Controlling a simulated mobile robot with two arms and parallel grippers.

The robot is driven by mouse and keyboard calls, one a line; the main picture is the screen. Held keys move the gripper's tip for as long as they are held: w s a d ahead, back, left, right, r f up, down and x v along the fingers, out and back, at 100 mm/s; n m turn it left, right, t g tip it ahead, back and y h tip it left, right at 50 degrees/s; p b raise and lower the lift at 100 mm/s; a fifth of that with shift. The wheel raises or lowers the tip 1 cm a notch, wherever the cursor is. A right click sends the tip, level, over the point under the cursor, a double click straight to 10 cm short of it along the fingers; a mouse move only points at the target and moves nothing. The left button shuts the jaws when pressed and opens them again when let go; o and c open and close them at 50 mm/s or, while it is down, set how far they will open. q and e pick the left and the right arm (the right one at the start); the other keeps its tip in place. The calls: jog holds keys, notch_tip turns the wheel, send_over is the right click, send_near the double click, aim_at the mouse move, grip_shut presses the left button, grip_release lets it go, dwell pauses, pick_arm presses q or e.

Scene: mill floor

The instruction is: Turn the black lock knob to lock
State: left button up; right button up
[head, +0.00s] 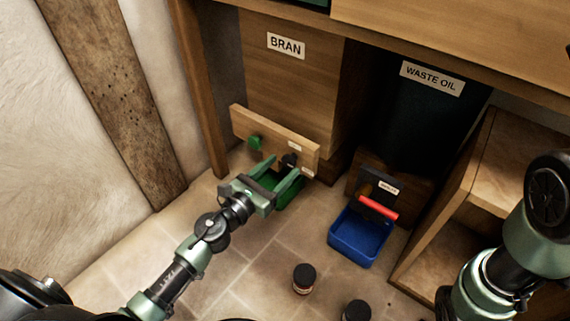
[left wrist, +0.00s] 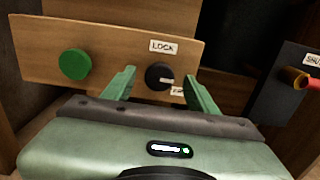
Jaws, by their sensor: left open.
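The black lock knob (head: 289,160) is on a wooden board (head: 246,125) at the front of the BRAN bin. In the left wrist view the knob (left wrist: 158,76) is round, with a pale mark pointing right, below a LOCK label (left wrist: 163,46). A second label at its lower right is partly hidden by a finger. My left gripper (head: 278,170) is open in front of the board. Its fingers (left wrist: 160,84) appear on either side of the knob in the left wrist view, with no visible contact. My right gripper is out of view; only part of my right arm shows.
A green knob (head: 255,142) is left of the black knob. A red-handled valve (head: 378,208) is above a blue tray (head: 360,238). Dark jars (head: 304,278) stand on the tiled floor. A wooden shelf (head: 455,200) stands right.

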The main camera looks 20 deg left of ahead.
aim_at(289, 162)
pick_arm(q)
jog(key=shift+x, duration=1.15)
jog(key=shift+c, duration=0.4)
grip_shut()
